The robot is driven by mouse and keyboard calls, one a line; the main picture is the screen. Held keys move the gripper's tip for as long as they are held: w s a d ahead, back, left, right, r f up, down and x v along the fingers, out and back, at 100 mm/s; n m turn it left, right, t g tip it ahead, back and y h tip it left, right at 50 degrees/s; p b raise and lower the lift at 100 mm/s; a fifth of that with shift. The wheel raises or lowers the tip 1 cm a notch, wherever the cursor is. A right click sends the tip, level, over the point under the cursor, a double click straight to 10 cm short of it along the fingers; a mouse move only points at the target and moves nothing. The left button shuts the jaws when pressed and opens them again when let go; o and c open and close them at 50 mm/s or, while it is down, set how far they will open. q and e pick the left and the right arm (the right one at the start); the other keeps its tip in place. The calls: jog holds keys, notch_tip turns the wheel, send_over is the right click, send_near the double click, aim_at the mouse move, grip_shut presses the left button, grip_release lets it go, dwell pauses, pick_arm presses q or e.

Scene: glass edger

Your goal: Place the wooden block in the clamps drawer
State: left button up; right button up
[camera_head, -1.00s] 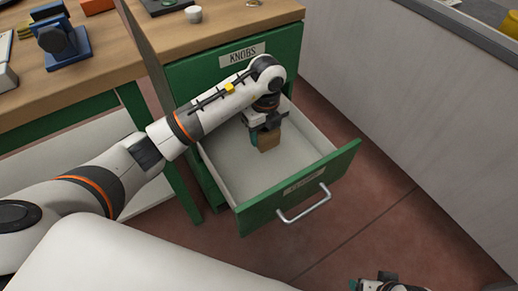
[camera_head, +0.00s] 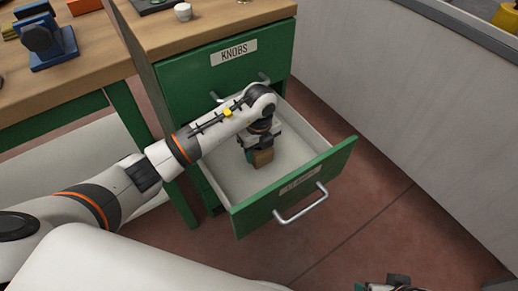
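The wooden block (camera_head: 263,158) is a small brown piece inside the open lower drawer (camera_head: 215,176), low near the drawer's pale floor. I cannot tell whether it touches the floor. My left gripper (camera_head: 259,152) points down into the drawer with its fingers around the block and appears shut on it. The label on this drawer's green front is too blurred to read for sure. My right gripper (camera_head: 386,284) shows only in part at the bottom edge, and its fingers are not clear.
The closed drawer labelled KNOBS (camera_head: 232,54) is above the open one. The open drawer's silver handle (camera_head: 301,206) sticks out over the red floor. A workbench (camera_head: 75,82) is at left, and a grey wall panel (camera_head: 400,105) at right.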

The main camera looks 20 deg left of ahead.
pick_arm(q)
jog(key=o, duration=0.4)
jog(key=shift+r, duration=0.4)
notch_tip(320, 180, up, 3)
jog(key=shift+f+p, duration=0.1)
jog(key=shift+p, duration=0.5)
notch_tip(320, 180, up, 9)
jog(key=shift+f+p, duration=0.15)
jog(key=shift+p, duration=0.7)
pick_arm(e)
jog(key=x, duration=0.7)
jog(key=shift+s+f, duration=0.2)
jog(key=shift+a, duration=0.1)
